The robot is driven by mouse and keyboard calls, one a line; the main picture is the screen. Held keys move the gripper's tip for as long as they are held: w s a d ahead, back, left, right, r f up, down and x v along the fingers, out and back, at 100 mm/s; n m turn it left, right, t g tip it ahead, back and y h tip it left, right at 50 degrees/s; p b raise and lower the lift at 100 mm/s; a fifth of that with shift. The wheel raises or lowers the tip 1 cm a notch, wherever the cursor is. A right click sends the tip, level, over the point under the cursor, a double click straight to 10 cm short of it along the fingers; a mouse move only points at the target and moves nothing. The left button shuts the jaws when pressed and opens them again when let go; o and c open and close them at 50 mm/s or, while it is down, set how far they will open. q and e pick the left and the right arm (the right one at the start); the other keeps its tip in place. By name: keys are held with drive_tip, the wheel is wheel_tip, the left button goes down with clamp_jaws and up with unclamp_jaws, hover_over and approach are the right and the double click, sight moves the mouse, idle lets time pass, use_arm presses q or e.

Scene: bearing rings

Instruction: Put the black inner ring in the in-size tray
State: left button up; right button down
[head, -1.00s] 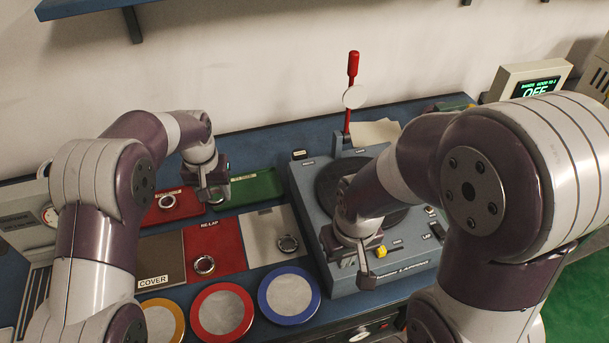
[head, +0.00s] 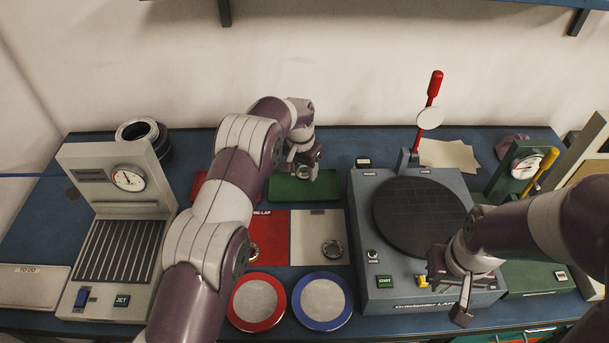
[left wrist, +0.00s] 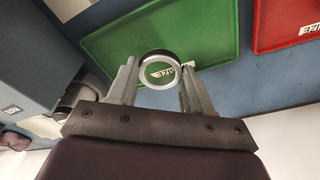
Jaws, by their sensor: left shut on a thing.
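My left gripper (head: 304,172) is over the green tray (head: 325,188) in the head view. In the left wrist view the gripper (left wrist: 158,85) is shut on a ring (left wrist: 145,60) with a dark outer edge and a pale inner face. The ring is held between the fingertips above the green tray (left wrist: 120,35). A white label, partly hidden by the ring and showing letters like "SIZE", lies on the tray. My right gripper (head: 452,295) hangs over the front of the lapping machine; its finger opening is unclear.
A red tray (left wrist: 285,20) lies beside the green one. The lapping machine (head: 362,235) stands to the right. Red-rimmed (head: 257,302) and blue-rimmed (head: 322,301) round pads lie in front.

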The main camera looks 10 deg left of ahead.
sight(304, 185)
use_arm(q)
wheel_tip(304, 185, down, 4)
drive_tip(key=shift+r+p, duration=0.1)
drive_tip(key=shift+p, duration=0.3)
